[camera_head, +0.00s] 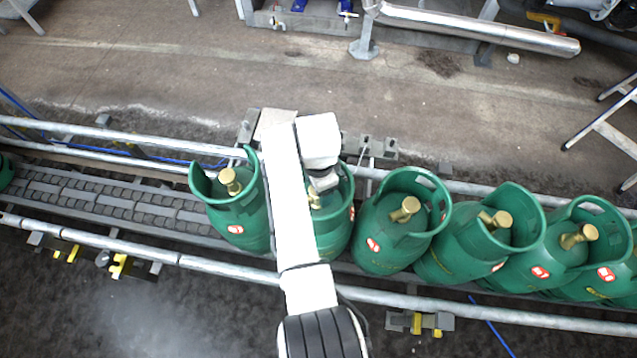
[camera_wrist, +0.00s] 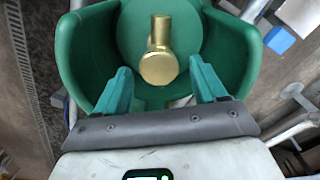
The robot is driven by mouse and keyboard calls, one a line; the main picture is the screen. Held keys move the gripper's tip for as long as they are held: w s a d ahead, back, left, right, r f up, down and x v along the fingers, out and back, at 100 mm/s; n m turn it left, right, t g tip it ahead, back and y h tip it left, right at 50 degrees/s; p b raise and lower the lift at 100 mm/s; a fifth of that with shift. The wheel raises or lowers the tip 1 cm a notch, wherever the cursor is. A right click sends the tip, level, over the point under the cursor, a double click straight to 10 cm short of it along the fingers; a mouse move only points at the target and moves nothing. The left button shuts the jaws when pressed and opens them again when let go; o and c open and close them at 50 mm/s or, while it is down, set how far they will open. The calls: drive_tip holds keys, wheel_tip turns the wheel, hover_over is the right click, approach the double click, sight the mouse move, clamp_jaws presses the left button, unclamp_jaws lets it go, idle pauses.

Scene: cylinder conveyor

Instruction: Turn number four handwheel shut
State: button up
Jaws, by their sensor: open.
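Several green gas cylinders with collars and brass valves stand in a row on the conveyor. My gripper (camera_head: 322,182) is over the second cylinder (camera_head: 338,232) of the main row from the left, whose brass valve (camera_head: 314,198) is partly hidden by my arm. In the wrist view, my gripper (camera_wrist: 160,65) has its two green fingers apart, one on each side of a brass valve (camera_wrist: 158,62) inside a green collar (camera_wrist: 78,62). I cannot tell whether the fingers touch it. No numbers are readable, so I cannot tell which cylinder is number four.
To the left stands another cylinder (camera_head: 240,215); to the right is a close neighbour (camera_head: 385,240), with more beyond. Metal rails (camera_head: 150,255) run along both sides of the conveyor (camera_head: 120,205). A stretch of conveyor at left is empty. Grey brackets (camera_head: 375,148) sit behind the row.

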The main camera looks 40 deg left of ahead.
wheel_tip(320, 180, up, 11)
drive_tip(key=shift+f, duration=0.15)
idle(0.7)
drive_tip(key=w+d+f+t, duration=0.1)
drive_tip(key=w+d+f, duration=0.15)
drive_tip(key=d, duration=0.65)
drive_tip(key=w+d+f, duration=0.1)
drive_tip(key=w+d, duration=0.3)
drive_tip(key=d, duration=0.4)
drive_tip(key=s+d+f+n+t, duration=0.1)
drive_tip(key=s+d+n+t, duration=0.1)
drive_tip(key=d, duration=1.5)
drive_tip(key=s+d+r+n+t, duration=0.2)
drive_tip(key=s+d+r, duration=0.2)
drive_tip(key=s+d, duration=0.9)
drive_tip(key=s+d+f+g, duration=0.4)
drive_tip(key=s+f, duration=0.1)
drive_tip(key=s, duration=0.4)
drive_tip(key=shift+s+f, duration=0.3)
drive_tip(key=shift+f, duration=0.1)
